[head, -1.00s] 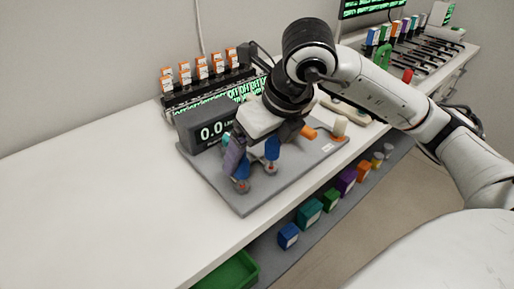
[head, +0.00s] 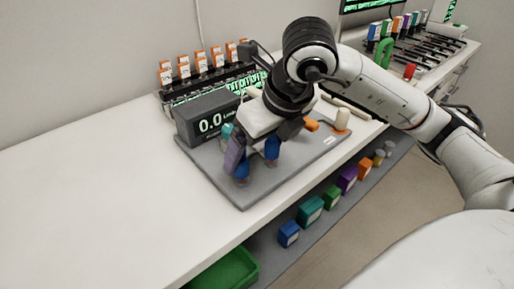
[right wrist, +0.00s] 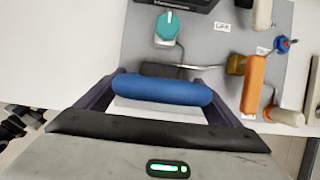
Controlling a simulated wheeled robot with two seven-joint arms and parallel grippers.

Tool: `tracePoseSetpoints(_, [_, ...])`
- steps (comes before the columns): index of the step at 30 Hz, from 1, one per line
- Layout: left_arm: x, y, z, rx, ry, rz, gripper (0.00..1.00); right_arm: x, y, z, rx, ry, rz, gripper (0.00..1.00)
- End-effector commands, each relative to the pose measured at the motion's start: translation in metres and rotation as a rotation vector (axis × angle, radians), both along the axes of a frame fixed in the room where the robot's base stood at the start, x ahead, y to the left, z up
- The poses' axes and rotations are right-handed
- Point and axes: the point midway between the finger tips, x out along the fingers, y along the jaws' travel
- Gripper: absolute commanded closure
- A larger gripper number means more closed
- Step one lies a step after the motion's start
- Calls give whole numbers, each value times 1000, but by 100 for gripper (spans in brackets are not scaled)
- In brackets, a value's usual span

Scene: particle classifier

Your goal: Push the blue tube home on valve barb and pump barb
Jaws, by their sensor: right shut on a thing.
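The blue tube (right wrist: 162,90) lies across between the two fingers of my right gripper (right wrist: 158,100) in the right wrist view. In the head view the right gripper (head: 254,152) is low over the grey board, shut on the tube. The tube's two blue ends, one at the front (head: 243,171) and one to the right (head: 272,150), point down close to the board. The valve barb and pump barb are hidden at the tube ends, so I cannot tell how far the ends are on. My left gripper is not in view.
The grey board (head: 240,199) carries a black display (head: 205,124) reading 0.0, a teal knob (right wrist: 168,25) and an orange part (right wrist: 253,85). The white bench (head: 90,190) is clear on the left. A green tray (head: 225,270) sits below.

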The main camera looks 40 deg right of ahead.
Motion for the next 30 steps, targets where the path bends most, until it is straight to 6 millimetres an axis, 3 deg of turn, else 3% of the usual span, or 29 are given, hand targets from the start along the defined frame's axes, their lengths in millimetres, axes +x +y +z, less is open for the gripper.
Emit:
tracePoseSetpoints(10, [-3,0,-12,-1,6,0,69,-2,0,-14,-3,11,1,38])
tracePoseSetpoints(11, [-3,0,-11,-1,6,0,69,-2,0,-12,-3,11,1,9])
tracePoseSetpoints(13, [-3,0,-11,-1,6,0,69,-2,0,-12,-2,10,1,0])
tracePoseSetpoints(22, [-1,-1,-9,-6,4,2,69,-1,0,-11,-2,7,1,0])
tracePoseSetpoints(24, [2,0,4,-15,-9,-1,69,-1,0,-11,-2,7,1,0])
tracePoseSetpoints(30, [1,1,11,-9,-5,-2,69,-17,-1,32,-2,1,1,0])
